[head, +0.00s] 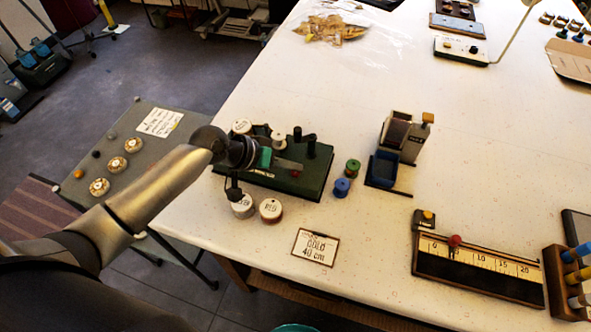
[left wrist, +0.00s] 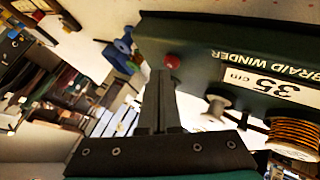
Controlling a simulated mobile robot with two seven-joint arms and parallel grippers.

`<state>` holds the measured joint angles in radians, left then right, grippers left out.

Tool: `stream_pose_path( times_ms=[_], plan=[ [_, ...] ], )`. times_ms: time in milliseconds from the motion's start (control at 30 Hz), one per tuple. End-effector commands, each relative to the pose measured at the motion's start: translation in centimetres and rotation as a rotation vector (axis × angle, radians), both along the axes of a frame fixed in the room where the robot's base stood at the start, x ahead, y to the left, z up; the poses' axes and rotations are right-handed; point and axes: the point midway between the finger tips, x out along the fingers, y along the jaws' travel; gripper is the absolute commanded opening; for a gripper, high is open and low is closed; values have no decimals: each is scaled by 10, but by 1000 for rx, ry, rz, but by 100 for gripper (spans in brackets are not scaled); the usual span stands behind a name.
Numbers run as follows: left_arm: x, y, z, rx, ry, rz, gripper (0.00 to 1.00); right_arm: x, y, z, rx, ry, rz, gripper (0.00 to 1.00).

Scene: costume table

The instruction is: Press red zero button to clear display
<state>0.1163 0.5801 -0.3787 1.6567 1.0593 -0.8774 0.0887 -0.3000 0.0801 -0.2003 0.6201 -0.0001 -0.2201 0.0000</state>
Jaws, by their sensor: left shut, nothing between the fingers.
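The dark green braid winder (head: 314,180) stands near the table's left edge; it shows at the upper right of the left wrist view (left wrist: 190,40). Its label (left wrist: 268,79) reads "BRAID WINDER" and its display "35 cm", upside down there. The small red button (head: 296,174) sits on the winder, and in the left wrist view (left wrist: 173,61) it is just beyond my fingertips. My left gripper (head: 301,167) is shut and empty, its fingertips (left wrist: 160,73) close to the button. I cannot tell whether they touch it. My right gripper is not in view.
Blue (head: 341,187) and green (head: 352,167) spools stand right of the winder. White-topped spools (head: 271,210) stand in front of it. A card reading "GOLD 40 cm" (head: 315,247) lies nearer. A ruler board (head: 478,268) is at right. The table's middle is clear.

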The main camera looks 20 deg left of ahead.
Motion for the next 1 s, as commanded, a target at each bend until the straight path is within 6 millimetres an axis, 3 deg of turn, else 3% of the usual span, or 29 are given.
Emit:
stream_pose_path(
  times_ms=[1000],
  plan=[
    [0,0,-10,0,2,0,0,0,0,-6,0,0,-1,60]
  ],
)
